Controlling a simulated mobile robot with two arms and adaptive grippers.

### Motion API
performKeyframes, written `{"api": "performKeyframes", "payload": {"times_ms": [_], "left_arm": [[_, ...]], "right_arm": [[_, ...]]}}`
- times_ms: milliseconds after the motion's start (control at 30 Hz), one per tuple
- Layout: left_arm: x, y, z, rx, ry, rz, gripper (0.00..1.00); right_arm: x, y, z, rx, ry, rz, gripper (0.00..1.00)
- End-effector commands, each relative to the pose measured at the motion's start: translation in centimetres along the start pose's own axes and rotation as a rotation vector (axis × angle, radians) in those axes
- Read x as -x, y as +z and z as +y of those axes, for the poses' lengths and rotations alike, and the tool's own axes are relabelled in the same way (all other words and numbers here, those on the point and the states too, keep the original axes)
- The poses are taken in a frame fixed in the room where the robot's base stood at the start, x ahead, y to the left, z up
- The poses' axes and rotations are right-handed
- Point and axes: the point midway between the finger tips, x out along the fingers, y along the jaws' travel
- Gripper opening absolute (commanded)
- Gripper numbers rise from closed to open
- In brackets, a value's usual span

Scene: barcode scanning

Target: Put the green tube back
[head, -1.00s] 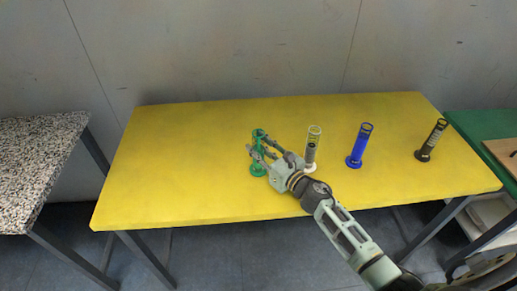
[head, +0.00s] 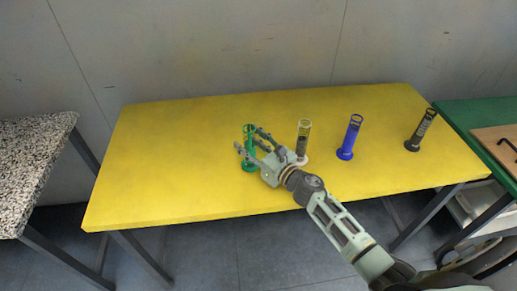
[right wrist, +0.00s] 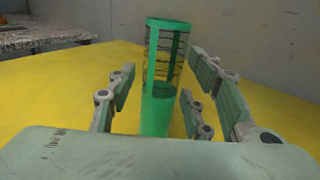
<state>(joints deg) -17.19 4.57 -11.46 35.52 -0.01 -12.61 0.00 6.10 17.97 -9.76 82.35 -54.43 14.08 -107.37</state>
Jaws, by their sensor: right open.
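The green tube (head: 249,148) stands upright on the yellow table (head: 180,185), left of the other tubes. It also shows in the right wrist view (right wrist: 157,110), upright between the spread fingers. My right gripper (head: 250,143) is open, with its fingers reaching to either side of the green tube; in the right wrist view the gripper (right wrist: 150,100) shows gaps between its fingers and the tube. The lower part of the tube is hidden by my gripper's palm in the right wrist view. My left gripper is not in view.
To the right stand a white-based clear tube (head: 304,138), a blue tube (head: 350,137) and a black tube (head: 421,130). A speckled table (head: 30,150) is at the left and a green table (head: 470,115) at the right. The yellow table's left part is clear.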

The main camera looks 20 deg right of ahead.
Motion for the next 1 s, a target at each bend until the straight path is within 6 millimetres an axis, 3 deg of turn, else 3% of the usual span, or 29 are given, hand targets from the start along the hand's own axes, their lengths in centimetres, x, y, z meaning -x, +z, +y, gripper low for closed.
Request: {"api": "performKeyframes", "payload": {"times_ms": [167, 400, 600, 1000], "left_arm": [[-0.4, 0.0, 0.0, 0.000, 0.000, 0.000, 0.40], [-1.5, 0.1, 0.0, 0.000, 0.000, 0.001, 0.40], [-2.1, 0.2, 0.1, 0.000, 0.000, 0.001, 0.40], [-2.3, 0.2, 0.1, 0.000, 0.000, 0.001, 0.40]], "right_arm": [[2.6, -0.2, 0.0, 0.001, 0.000, 0.003, 0.47], [7.8, -0.3, 0.0, 0.000, 0.000, 0.002, 0.47], [10.8, -0.1, 0.0, -0.001, 0.000, 0.001, 0.47], [12.0, 0.1, 0.0, 0.000, 0.000, 0.000, 0.47]]}}
